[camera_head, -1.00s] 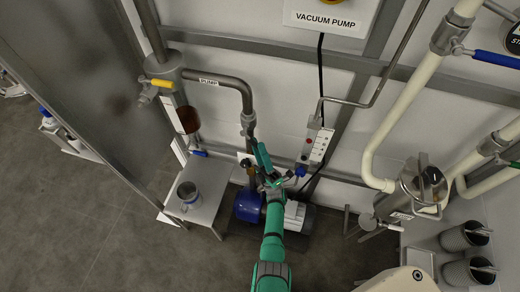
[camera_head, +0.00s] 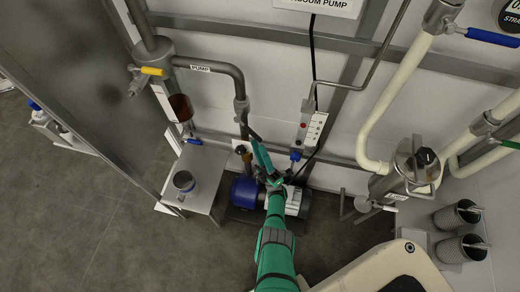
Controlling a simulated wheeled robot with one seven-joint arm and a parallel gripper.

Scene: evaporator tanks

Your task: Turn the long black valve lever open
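My teal arm reaches up from the bottom centre, and its end bends up and left toward the steel pipe labelled PUMP (camera_head: 241,88). My gripper (camera_head: 254,137) is a small dark shape at the arm's tip, beside the lower part of this pipe. Its fingers are too small to tell open from shut. I cannot pick out the long black valve lever for certain; dark parts near the tip blend together. A small dark round knob (camera_head: 241,150) shows just left of the arm's end.
A blue pump (camera_head: 245,190) stands on the floor behind the arm. A small steel table (camera_head: 205,165) with a metal cup (camera_head: 184,181) is to the left. Grey floor is clear at lower left.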

